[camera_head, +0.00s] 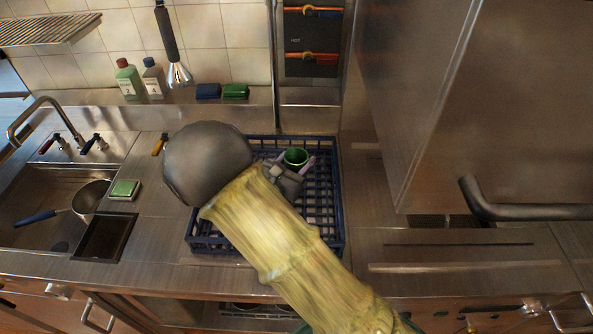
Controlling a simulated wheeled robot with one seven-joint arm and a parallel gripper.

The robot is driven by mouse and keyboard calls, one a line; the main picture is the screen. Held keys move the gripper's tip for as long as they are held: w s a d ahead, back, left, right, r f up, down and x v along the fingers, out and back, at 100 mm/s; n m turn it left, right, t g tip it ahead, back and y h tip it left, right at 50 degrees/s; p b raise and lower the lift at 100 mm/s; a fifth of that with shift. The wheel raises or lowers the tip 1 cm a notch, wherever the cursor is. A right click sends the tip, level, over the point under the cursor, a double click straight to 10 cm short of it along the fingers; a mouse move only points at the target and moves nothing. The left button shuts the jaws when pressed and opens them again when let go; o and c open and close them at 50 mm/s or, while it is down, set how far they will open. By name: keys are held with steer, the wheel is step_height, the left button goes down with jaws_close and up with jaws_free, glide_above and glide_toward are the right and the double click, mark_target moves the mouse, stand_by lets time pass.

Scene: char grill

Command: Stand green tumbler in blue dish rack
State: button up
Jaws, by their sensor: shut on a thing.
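The green tumbler (296,156) is in my gripper (296,170), seen over the right half of the blue dish rack (338,215). Its round open mouth faces up toward the camera, so it looks about upright. The gripper's fingers sit around its sides and appear shut on it. My arm hides the left and middle of the rack and the tumbler's lower part. I cannot tell whether the tumbler's base touches the rack.
A sink (40,215) with a pan (90,198) is at the left. A green sponge (124,189) lies between sink and rack. Two bottles (140,79) stand on the back ledge. A large steel cabinet (430,110) with a bar handle (520,210) rises at the right.

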mark_target(296, 169)
steer(key=shift+s+a+f, duration=0.1)
steer(key=shift+f, duration=0.35)
step_height(296, 169, down, 2)
steer(key=shift+a+f+p, duration=0.1)
steer(key=shift+f+p, duration=0.1)
steer(key=shift+p, duration=0.1)
steer(key=shift+f, duration=0.45)
steer(key=shift+f+b, duration=0.4)
steer(key=shift+f, duration=0.2)
steer(key=o, duration=1)
steer(key=shift+r, duration=0.1)
